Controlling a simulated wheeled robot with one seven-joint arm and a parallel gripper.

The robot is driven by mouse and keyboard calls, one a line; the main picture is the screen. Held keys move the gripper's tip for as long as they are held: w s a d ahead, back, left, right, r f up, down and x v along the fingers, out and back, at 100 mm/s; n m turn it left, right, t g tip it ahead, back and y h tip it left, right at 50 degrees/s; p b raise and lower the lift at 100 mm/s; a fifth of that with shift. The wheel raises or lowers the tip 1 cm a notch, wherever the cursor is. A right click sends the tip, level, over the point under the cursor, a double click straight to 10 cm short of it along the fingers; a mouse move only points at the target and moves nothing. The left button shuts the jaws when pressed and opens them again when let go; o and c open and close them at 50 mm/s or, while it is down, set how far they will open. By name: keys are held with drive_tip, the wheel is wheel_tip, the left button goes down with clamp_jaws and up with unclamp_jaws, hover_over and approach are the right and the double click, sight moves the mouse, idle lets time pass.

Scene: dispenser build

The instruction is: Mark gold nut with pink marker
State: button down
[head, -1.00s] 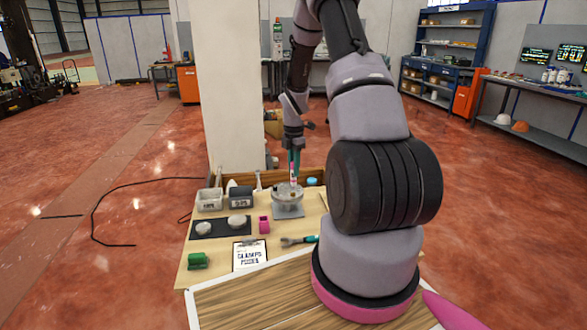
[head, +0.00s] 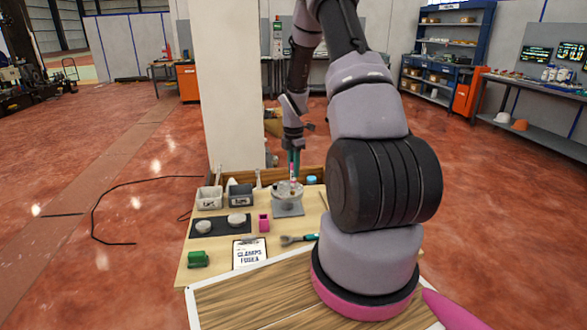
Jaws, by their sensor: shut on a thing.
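My gripper (head: 293,160) points down over the back right part of the workbench. It is shut on the pink marker (head: 292,170), which it holds upright. The marker's lower end is at the top of a round grey metal fixture (head: 288,197) on a grey plate. I cannot tell whether the tip touches anything. The gold nut is too small or hidden to make out; I cannot see it on the fixture.
On the wooden bench (head: 222,261) are two small bins (head: 209,198), a dark mat (head: 220,227) with two pale round parts, a pink block (head: 263,223), a green block (head: 198,259), a wrench (head: 298,240) and a printed sheet (head: 249,254). A pale column (head: 230,80) stands behind.

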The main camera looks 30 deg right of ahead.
drive_tip(key=shift+f, duration=0.3)
drive_tip(key=shift+s+a+f, duration=0.15)
drive_tip(key=shift+s+a, duration=0.25)
drive_tip(key=shift+a, duration=0.15)
idle(1.1)
drive_tip(key=shift+s+a, duration=0.2)
drive_tip(key=shift+a, duration=0.3)
idle(0.4)
drive_tip(key=shift+f, duration=0.7)
idle(0.7)
drive_tip(key=shift+r, duration=0.15)
drive_tip(key=shift+r, duration=2.85)
